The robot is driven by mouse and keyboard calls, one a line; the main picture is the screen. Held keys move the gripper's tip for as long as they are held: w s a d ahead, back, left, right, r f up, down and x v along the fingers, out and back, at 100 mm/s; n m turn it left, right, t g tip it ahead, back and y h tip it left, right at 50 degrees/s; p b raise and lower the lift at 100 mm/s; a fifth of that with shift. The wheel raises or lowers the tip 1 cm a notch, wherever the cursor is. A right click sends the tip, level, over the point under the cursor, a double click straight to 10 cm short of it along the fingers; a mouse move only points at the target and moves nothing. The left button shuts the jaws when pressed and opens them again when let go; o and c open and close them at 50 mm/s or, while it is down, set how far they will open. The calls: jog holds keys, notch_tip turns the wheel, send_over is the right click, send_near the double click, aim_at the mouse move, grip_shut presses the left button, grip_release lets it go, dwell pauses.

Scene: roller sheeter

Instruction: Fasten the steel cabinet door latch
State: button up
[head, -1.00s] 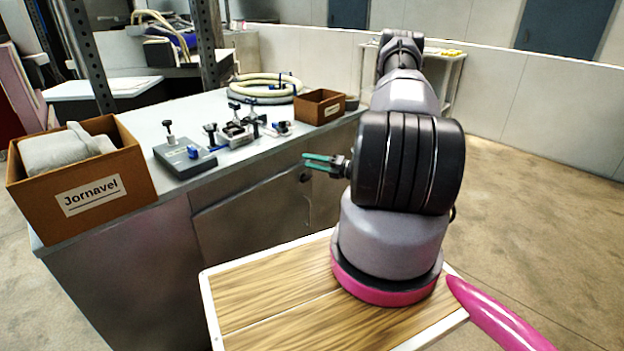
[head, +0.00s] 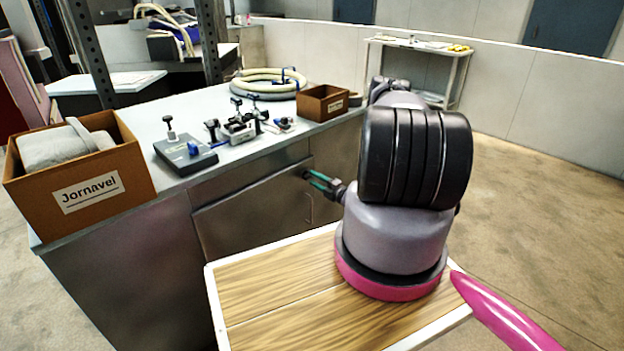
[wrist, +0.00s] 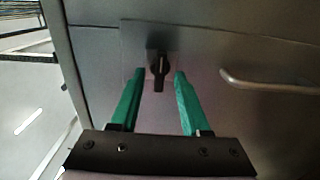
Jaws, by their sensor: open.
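In the head view, my gripper (head: 316,177) is at the cabinet front, and the latch is hidden or too small to make out there.
A bar handle (wrist: 268,84) is right of the latch in the wrist view. The bench top holds a labelled brown box (head: 80,180), a grey device (head: 185,152), clamps (head: 238,130), a coiled hose (head: 268,82) and a small brown box (head: 323,103). Open floor lies to the right.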

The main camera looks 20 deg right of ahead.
jog(key=shift+x, duration=1)
jog(key=shift+c, duration=0.3)
grip_shut()
